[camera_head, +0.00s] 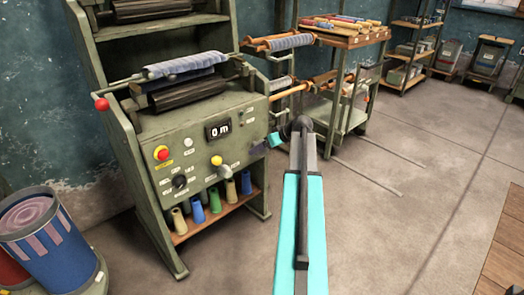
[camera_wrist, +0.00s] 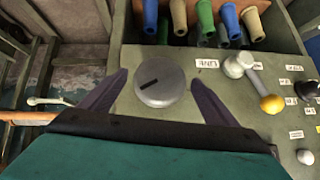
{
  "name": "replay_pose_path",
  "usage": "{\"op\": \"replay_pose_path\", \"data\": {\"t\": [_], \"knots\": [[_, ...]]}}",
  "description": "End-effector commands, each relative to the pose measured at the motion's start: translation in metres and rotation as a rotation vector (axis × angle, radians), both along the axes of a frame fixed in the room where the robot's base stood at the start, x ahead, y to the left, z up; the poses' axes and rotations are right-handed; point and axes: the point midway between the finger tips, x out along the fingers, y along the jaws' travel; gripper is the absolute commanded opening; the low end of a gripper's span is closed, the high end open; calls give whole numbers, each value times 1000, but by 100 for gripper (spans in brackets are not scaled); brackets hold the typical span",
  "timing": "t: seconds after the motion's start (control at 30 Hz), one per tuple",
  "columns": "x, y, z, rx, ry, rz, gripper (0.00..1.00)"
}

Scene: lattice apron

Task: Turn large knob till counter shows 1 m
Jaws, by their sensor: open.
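A round grey knob (camera_wrist: 165,92) with a dark slot-like mark on its face shows in the wrist view, on the green machine panel. My gripper (camera_wrist: 159,79) is open, with one dark finger on each side of the knob and small gaps between fingers and knob. In the head view my gripper (camera_head: 258,148) is at the right edge of the panel, and the knob is hidden or too small to tell there. The counter (camera_head: 218,129) on the panel shows 0 m.
A lever with a yellow ball (camera_head: 217,160) sits left of my gripper, and also shows in the wrist view (camera_wrist: 271,104). A red button (camera_head: 161,153) and a black knob (camera_head: 179,182) are further left. Several coloured spools (camera_head: 214,200) stand on a shelf below. Floor to the right is clear.

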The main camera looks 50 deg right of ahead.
Motion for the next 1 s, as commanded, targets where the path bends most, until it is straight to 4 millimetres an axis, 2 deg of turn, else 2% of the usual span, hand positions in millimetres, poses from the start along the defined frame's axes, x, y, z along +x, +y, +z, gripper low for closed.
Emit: {"op": "replay_pose_path", "data": {"t": [0.2,0.57,0.8,1.0], "knots": [[12,1,-12,0,0,0,82],[14,1,-13,0,0,0,82],[14,1,-13,0,0,0,42],[14,1,-13,7,-1,0,41]]}}
